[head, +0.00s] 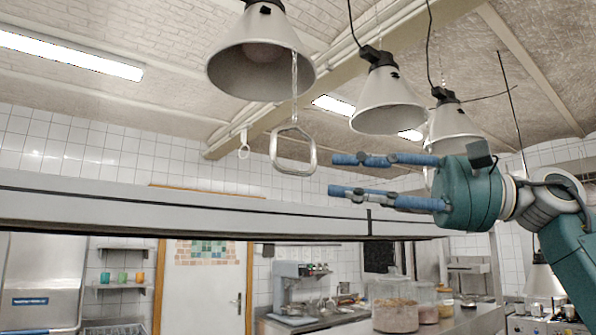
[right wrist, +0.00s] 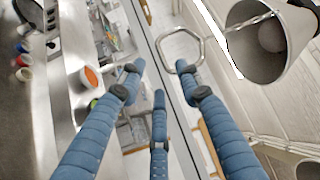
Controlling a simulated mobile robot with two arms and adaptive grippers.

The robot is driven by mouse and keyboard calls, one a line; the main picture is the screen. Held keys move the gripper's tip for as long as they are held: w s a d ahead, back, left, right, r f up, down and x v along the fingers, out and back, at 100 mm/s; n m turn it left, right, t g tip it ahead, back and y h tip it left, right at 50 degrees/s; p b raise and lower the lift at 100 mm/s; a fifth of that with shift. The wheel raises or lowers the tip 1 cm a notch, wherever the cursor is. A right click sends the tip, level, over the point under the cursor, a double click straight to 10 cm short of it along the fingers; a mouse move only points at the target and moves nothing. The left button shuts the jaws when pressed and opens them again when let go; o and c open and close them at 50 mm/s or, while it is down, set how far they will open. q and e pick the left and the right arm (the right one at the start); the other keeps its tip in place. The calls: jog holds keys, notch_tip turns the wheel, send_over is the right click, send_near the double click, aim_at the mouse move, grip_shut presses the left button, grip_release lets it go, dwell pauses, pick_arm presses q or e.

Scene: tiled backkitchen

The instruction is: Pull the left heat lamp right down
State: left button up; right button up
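The left heat lamp (head: 235,70) is a white metal cone hanging at the upper middle of the head view; its shade also shows at the upper right of the right wrist view (right wrist: 247,48). A chain drops from it to a metal loop handle (head: 313,160), also in the right wrist view (right wrist: 197,43). My right gripper (head: 333,175) comes in from the right, its blue fingers spread and empty. Its fingertips point left toward the handle, a little to its right, and appear apart from it. My left gripper is not in view.
Two more lamps (head: 388,105) (head: 452,125) hang to the right, above my right gripper. A long grey rail or shelf (head: 120,208) crosses the head view below the handle. Jars (head: 395,303) stand on a counter below.

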aim_at(301, 175)
jog(key=p+x, duration=0.2)
jog(key=x, duration=0.4)
jog(key=shift+s+a+r, duration=0.1)
jog(key=shift+a+r, duration=0.05)
jog(key=shift+a, duration=0.75)
grip_shut()
